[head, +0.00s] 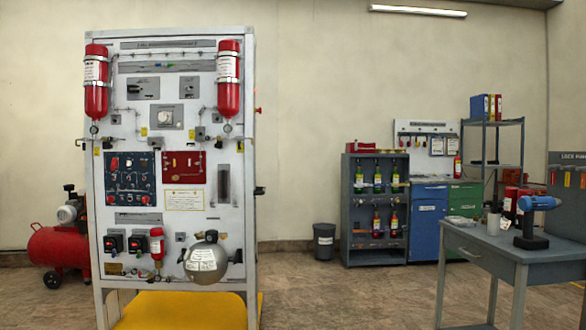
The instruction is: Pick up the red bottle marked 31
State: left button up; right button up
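Several red bottles are in the head view, and I cannot read a 31 on any of them. One red bottle (96,82) is mounted upright at the top left of the white trainer panel (150,222). Another red bottle (228,80) is mounted at its top right. Both carry white labels too small to read. A smaller red bottle (157,246) hangs low on the panel. Small red bottles (376,222) also stand on the lower shelf of a grey rack (364,256) at the back. Neither of my grippers is in view.
A yellow platform (180,312) lies under the panel. A red compressor (58,247) stands to its left. A grey workbench (500,240) with a blue drill (537,205) is at the right. A dark bin (324,241) stands by the rack. The floor between panel and bench is clear.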

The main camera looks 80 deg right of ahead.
aim_at(457, 161)
jog(key=z, duration=3.65)
jog(key=i+l+z, duration=0.25)
jog(key=i, duration=0.45)
jog(key=i+j+z, duration=0.1)
jog(key=i+z, duration=0.2)
jog(key=i, duration=0.35)
jog(key=i+z, duration=0.45)
jog(key=i, duration=0.3)
jog(key=i+j+z, duration=0.2)
jog(key=i+z, duration=0.2)
jog(key=i, duration=0.35)
jog(key=i+l+z, duration=0.1)
jog(key=i+z, duration=0.15)
jog(key=i, duration=0.55)
jog(key=i+z, duration=0.25)
jog(key=i, duration=0.55)
jog(key=i+u, duration=0.3)
jog(key=i, duration=0.15)
jog(key=i+l+u, duration=0.1)
jog(key=i+u, duration=0.2)
jog(key=i, duration=0.2)
jog(key=i+l+u, duration=0.15)
jog(key=i+u, duration=0.15)
jog(key=i, duration=0.15)
jog(key=i+j+u, duration=0.1)
jog(key=u, duration=0.3)
jog(key=i+u, duration=0.5)
jog(key=u, duration=0.3)
jog(key=i+u, duration=0.2)
jog(key=u, duration=0.2)
